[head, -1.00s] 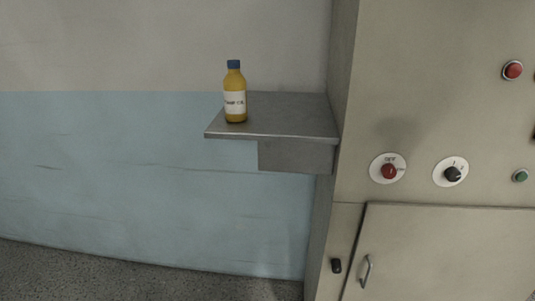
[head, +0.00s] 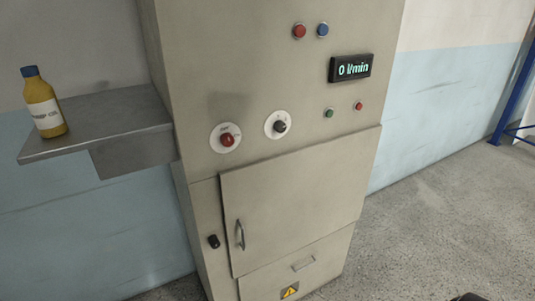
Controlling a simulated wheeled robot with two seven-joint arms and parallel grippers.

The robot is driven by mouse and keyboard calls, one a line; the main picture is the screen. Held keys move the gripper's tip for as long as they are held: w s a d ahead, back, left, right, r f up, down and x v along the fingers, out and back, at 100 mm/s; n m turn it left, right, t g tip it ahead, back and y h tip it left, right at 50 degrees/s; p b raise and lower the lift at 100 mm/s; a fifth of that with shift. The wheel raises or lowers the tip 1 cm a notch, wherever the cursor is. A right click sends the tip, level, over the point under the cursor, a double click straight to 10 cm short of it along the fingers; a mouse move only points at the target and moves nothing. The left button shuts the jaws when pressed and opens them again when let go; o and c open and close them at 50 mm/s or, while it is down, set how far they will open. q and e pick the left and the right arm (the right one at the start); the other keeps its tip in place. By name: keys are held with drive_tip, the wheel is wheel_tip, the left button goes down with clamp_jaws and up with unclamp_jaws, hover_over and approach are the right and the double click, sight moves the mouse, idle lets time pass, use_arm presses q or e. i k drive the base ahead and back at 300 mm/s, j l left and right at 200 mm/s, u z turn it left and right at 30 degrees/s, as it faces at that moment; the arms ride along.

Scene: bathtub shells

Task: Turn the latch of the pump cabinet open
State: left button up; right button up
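The pump cabinet (head: 290,75) is a tall beige metal cabinet in the middle of the head view. Its lower door (head: 300,195) looks closed and has a grey bar handle (head: 240,235) near its left edge. A small black latch (head: 213,241) sits on the narrow strip just left of the door, roughly level with the handle. It looks upright, but its exact turn is too small to tell. I cannot make out either gripper in the view, and nothing touches the latch.
Above the door are a red knob (head: 228,140), a black dial (head: 279,126), several buttons and a display (head: 350,68) reading 0 l/min. A side shelf (head: 105,122) holds a yellow bottle (head: 44,104). A blue frame (head: 515,100) stands far right.

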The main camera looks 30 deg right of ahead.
sight(214, 242)
drive_tip(key=k+j+z, duration=0.1)
drive_tip(key=z, duration=0.3)
drive_tip(key=k+j+z, duration=0.15)
drive_tip(key=z, duration=0.25)
drive_tip(key=k+j+z, duration=0.2)
drive_tip(key=z, duration=0.2)
